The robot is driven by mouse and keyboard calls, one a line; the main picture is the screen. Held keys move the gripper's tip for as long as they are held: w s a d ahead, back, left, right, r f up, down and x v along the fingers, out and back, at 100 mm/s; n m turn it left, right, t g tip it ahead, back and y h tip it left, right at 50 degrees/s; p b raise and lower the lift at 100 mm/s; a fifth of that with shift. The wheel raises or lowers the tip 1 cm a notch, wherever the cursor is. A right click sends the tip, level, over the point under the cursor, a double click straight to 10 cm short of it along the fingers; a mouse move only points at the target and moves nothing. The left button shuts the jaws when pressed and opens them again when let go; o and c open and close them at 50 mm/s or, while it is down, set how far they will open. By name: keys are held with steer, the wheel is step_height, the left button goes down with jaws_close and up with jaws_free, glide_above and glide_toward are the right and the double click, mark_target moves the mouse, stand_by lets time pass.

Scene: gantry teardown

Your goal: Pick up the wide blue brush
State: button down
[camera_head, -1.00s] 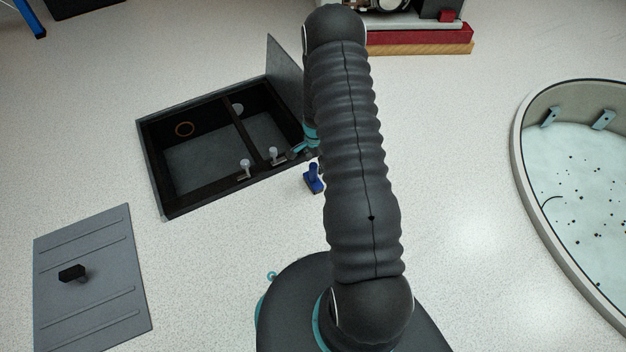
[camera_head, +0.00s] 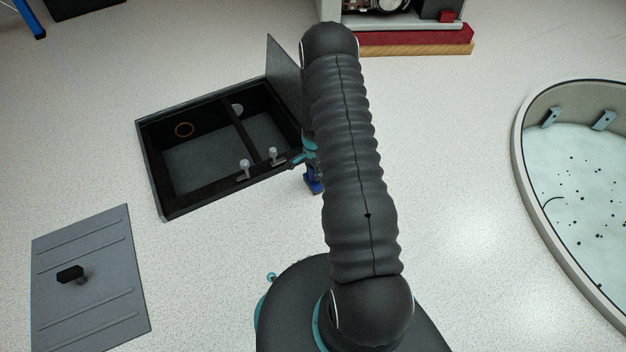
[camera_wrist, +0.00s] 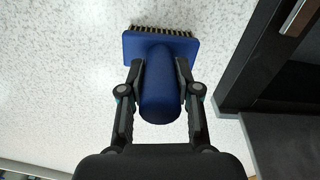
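The wide blue brush (camera_head: 313,184) stands on the pale floor just right of the open dark box, partly hidden by my arm and gripper. In the wrist view its rounded blue handle (camera_wrist: 160,90) points toward me. Its wide blue head with pale bristles (camera_wrist: 160,29) is at the far end. My gripper (camera_wrist: 160,72) has one finger on each side of the handle, and the fingers look spread, with the handle between them. I cannot tell whether either fingertip touches it. In the head view my gripper is mostly hidden behind my arm.
The dark box (camera_head: 160,196) has a divider, a raised lid (camera_head: 285,68) and two small pale knobs near its front edge. A grey panel with a black handle (camera_head: 92,320) lies at left. A round pale basin (camera_head: 520,150) stands at right. Floor between is clear.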

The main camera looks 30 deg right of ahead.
steer(key=shift+r, duration=0.45)
step_height(320, 180, up, 4)
steer(key=shift+d+f+p, duration=0.1)
steer(key=shift+d+p, duration=0.05)
steer(key=shift+p, duration=0.25)
steer(key=s+d+r+p, duration=0.1)
steer(key=s+d+r, duration=0.5)
steer(key=s+d, duration=0.1)
steer(key=shift+s+d+r, duration=0.2)
steer(key=shift+s+d, duration=0.1)
steer(key=shift+s, duration=0.45)
